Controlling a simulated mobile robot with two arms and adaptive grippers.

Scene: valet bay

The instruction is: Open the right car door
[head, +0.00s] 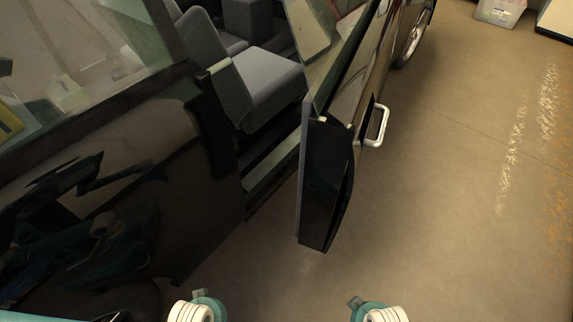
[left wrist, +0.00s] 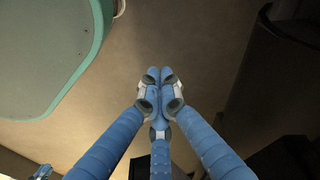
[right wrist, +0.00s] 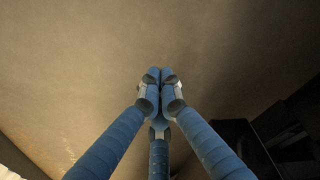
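The black car (head: 110,210) fills the left of the head view. Its door (head: 326,185) stands ajar, swung out from the body, with its free edge toward me. A white bar handle (head: 379,127) is on the door's outer side, to the right. Through the gap I see a grey seat (head: 262,85). My left gripper (left wrist: 160,75) is shut and empty in the left wrist view, its fingertips together above the floor. My right gripper (right wrist: 161,75) is also shut and empty in the right wrist view. Neither gripper's fingers show in the head view; only arm parts show at the bottom edge.
The brown floor (head: 440,220) right of the door is clear, with worn pale markings further right. A light bin (head: 499,12) stands at the top right, beside a pale-topped object (head: 558,20). A car wheel (head: 412,40) shows beyond the door.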

